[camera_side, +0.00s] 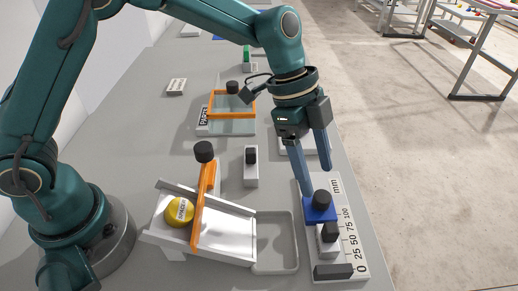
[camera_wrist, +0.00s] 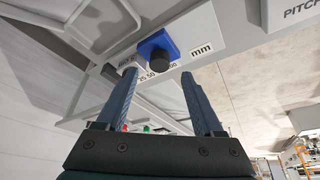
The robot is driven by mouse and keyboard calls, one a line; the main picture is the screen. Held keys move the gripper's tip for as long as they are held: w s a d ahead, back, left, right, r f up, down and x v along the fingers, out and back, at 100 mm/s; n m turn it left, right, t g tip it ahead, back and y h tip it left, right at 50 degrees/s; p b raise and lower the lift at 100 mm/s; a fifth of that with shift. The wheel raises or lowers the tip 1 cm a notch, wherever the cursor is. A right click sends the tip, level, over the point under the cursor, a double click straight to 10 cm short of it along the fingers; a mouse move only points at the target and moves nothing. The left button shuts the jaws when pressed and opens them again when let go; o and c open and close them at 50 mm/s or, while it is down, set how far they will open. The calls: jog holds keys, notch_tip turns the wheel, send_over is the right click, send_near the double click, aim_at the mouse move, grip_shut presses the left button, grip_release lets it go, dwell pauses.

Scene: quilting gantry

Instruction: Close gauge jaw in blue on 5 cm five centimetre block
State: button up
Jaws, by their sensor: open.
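The gauge is a white plate (camera_side: 352,232) with a mm scale at the right edge of the table. Its blue jaw (camera_side: 319,213) carries a black knob (camera_side: 321,199); the blue jaw also shows in the wrist view (camera_wrist: 153,43). A pale block (camera_side: 327,246) with a black knob sits between the blue jaw and the dark end stop (camera_side: 333,271). I cannot tell whether the jaw touches the block. My gripper (camera_side: 317,182) is open, its fingers pointing down just above and behind the blue jaw's knob. Nothing is between the fingertips.
Left of the gauge are a shallow grey tray (camera_side: 276,268) and a tilted white ramp (camera_side: 230,232) with an orange bar (camera_side: 201,212) and a yellow disc (camera_side: 179,211). Another knobbed pale block (camera_side: 251,173) stands behind. An orange frame (camera_side: 232,97) lies farther back.

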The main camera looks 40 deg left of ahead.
jog(key=shift+s, duration=0.15)
jog(key=c, duration=0.7)
jog(key=shift+s+r+n+g, duration=0.25)
jog(key=shift+s+n+g, duration=0.15)
jog(key=shift+n, duration=0.4)
grip_shut()
jog(key=w+a+r+n+t+h, duration=0.1)
jog(key=w+a+n, duration=0.1)
jog(key=a+n, duration=0.25)
jog(key=w+a+r+n+h, duration=0.2)
jog(key=a+n, duration=0.1)
jog(key=a, duration=0.3)
jog(key=x, duration=0.9)
jog(key=shift+f, duration=0.2)
jog(key=d, duration=0.1)
jog(key=s+d, duration=0.1)
jog(key=shift+s+d+f, duration=0.15)
jog(key=shift+d+f, duration=0.05)
jog(key=shift+d, duration=0.15)
jog(key=shift+s+d, duration=0.25)
jog(key=shift+d, duration=0.15)
